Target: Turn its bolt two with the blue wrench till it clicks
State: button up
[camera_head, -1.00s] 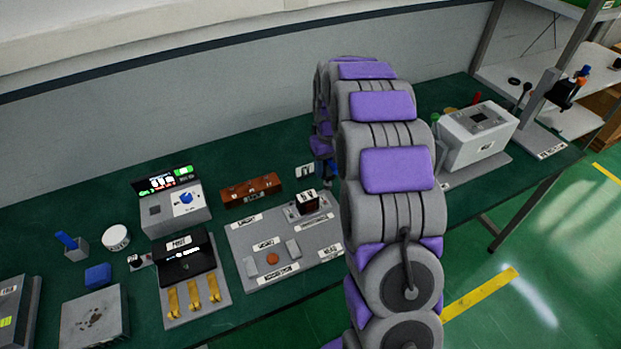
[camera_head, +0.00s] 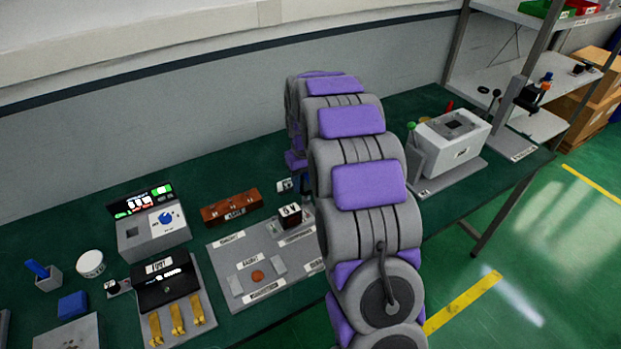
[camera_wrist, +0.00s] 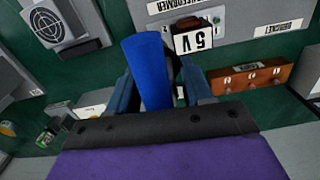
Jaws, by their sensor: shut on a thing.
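My gripper (camera_wrist: 156,78) is shut on a blue object (camera_wrist: 147,58), which looks like the blue wrench's handle. It stands between the dark fingers in the wrist view, and its far end is not visible. In the head view my purple and grey arm hides most of the gripper and the wrench. A grey unit with a round fan grille (camera_wrist: 48,24) is at the wrist view's upper left. I cannot tell whether it is the generator. I cannot make out bolt two in either view.
A grey labelled plate (camera_head: 225,262), a box with a blue knob (camera_head: 150,240) and a white machine (camera_head: 450,148) stand on the green bench. Open floor is at right.

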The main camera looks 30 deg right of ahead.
jog(key=shift+a+r, duration=0.1)
jog(key=shift+a, duration=0.5)
jog(key=shift+d, duration=1)
jog(key=shift+a+f, duration=0.75)
jog(key=shift+a, duration=0.1)
jog(key=shift+d+r, duration=0.25)
jog(key=shift+d, duration=0.25)
jog(key=shift+d+r+p, duration=0.25)
jog(key=shift+r+p, duration=0.1)
jog(key=shift+a+r, duration=0.3)
jog(key=shift+r, duration=0.05)
jog(key=shift+a+r, duration=0.1)
jog(key=shift+a, duration=0.25)
jog(key=shift+d, duration=0.1)
jog(key=shift+d, duration=0.45)
